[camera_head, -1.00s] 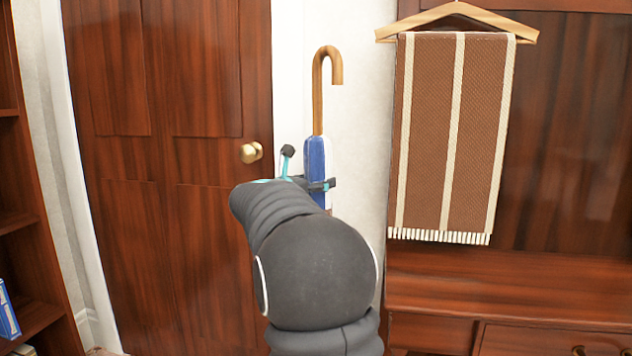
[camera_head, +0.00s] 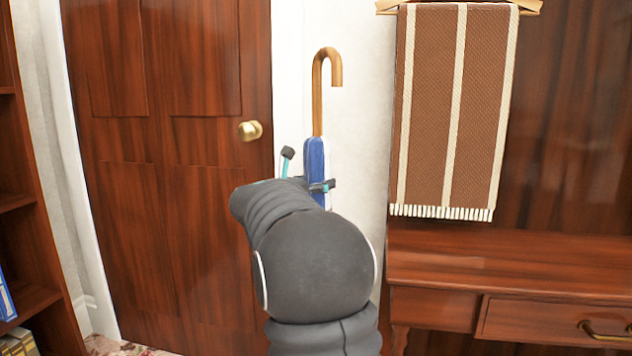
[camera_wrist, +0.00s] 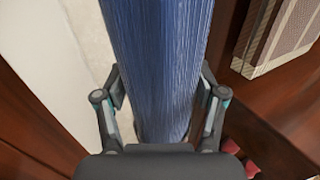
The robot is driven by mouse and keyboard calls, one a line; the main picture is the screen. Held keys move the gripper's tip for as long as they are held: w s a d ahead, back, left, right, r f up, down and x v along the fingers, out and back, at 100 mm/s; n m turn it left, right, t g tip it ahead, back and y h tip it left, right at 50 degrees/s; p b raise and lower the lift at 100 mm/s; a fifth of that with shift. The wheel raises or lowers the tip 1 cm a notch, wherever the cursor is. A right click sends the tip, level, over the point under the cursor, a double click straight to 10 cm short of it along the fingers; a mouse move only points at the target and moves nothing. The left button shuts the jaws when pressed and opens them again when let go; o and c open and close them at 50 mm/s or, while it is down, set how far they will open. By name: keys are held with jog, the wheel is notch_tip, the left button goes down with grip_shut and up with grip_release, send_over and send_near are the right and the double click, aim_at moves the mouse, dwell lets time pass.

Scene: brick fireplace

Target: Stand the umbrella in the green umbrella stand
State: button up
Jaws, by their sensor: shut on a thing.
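The umbrella (camera_head: 316,160) is blue with a curved wooden crook handle and stands upright, handle up, in the head view. My gripper (camera_head: 309,184) is shut on its blue canopy below the handle. In the wrist view the blue canopy (camera_wrist: 157,70) fills the middle, between the two fingers of my gripper (camera_wrist: 160,105). The umbrella's lower end is hidden behind my arm in the head view. The green umbrella stand does not show in either view.
A wooden door with a brass knob (camera_head: 250,130) is behind on the left. A bookshelf (camera_head: 25,215) stands at the left edge. A wooden hall bench or table (camera_head: 500,268) is on the right, below a hanging striped brown blanket (camera_head: 450,110). Patterned carpet (camera_head: 110,346) shows at lower left.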

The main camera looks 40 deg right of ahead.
notch_tip(320, 180, down, 23)
jog(key=b, duration=0.8)
jog(key=shift+r, duration=0.2)
dwell(1.7)
jog(key=o, duration=1.7)
jog(key=shift+c, duration=0.2)
jog(key=shift+f, duration=0.1)
jog(key=shift+a, duration=0.1)
jog(key=v, duration=1.2)
